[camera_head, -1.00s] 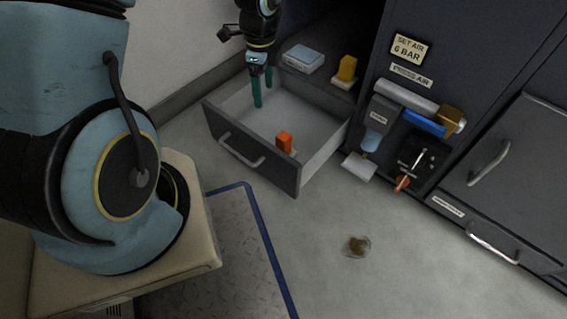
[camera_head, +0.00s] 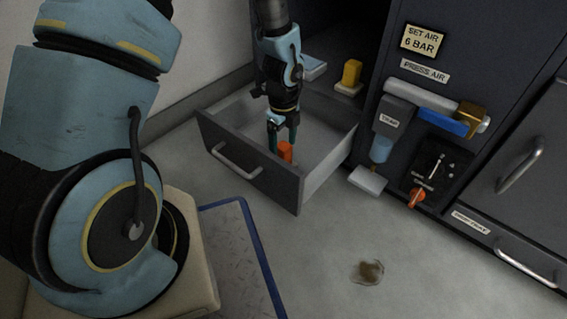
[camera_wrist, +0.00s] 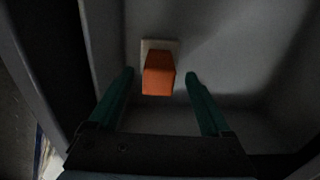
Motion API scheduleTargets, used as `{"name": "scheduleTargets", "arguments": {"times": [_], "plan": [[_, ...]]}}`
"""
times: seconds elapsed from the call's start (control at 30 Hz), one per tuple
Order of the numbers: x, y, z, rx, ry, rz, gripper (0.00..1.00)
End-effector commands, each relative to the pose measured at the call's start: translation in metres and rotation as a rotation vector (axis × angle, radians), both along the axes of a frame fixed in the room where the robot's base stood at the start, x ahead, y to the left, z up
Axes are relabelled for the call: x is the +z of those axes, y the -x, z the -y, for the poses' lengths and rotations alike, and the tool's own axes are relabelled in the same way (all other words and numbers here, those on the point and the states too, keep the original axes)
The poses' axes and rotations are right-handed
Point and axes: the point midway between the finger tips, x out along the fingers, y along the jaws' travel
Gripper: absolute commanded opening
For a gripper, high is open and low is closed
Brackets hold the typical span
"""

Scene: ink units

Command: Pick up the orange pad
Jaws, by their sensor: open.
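The orange pad (camera_head: 285,151) stands inside the open drawer (camera_head: 322,172), near its front wall. In the wrist view the orange pad (camera_wrist: 158,74) sits on a pale square base (camera_wrist: 171,45). My gripper (camera_head: 282,150) reaches down into the drawer at the pad. In the wrist view the two green fingers of my gripper (camera_wrist: 160,77) are apart, one on each side of the pad, with a gap to it on both sides. The fingers hold nothing. In the head view the pad is partly hidden by a finger.
A yellow block (camera_head: 351,73) stands on the ledge behind the drawer, beside a partly hidden pale blue block (camera_head: 313,68). The cabinet (camera_head: 400,60) with an air regulator and a red-orange knob (camera_head: 417,197) is to the right. A brown stain (camera_head: 368,271) marks the open floor.

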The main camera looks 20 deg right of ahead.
Motion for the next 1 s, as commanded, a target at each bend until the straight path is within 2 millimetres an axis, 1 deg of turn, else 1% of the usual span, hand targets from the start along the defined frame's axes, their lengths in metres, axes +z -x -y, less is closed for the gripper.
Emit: {"name": "scheduleTargets", "arguments": {"times": [0.03,0.33,0.43,0.63,1.0], "plan": [[-0.007,0.001,0.0,0.0,-0.001,0.0,0.82],[-0.046,0.003,-0.001,0.0,-0.002,-0.001,0.82],[-0.049,0.002,0.0,0.001,0.0,0.0,0.82],[-0.048,0.002,0.0,0.001,0.0,0.0,0.82],[-0.048,0.002,-0.001,0.001,0.0,0.0,0.41]]}}
